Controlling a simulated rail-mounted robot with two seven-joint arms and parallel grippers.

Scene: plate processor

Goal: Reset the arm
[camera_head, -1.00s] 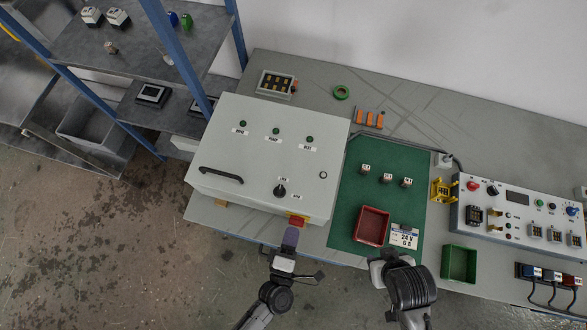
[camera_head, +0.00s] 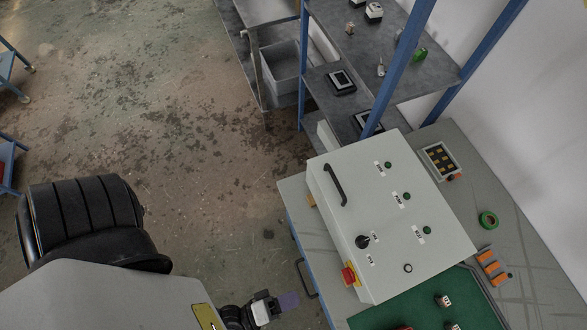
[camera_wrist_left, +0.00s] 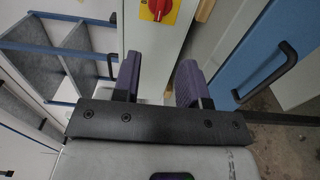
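My left gripper (camera_head: 285,302) shows at the bottom of the head view, in front of the workbench and to the lower left of the white control cabinet (camera_head: 340,240). In the left wrist view its two purple fingers (camera_wrist_left: 158,80) stand apart with nothing held between them. Beyond them is the cabinet's side with a red knob on a yellow plate (camera_wrist_left: 160,9); that knob also shows in the head view (camera_head: 348,275). The left arm's links fill the lower left of the head view. My right gripper is not in view.
The bench's blue front with a black handle (camera_wrist_left: 268,76) is close to the left gripper. A blue-framed shelf (camera_head: 385,70) stands behind the cabinet. A green mat (camera_head: 400,312), orange blocks (camera_head: 490,265) and green tape (camera_head: 488,220) lie on the bench. Open floor (camera_head: 150,130) lies left.

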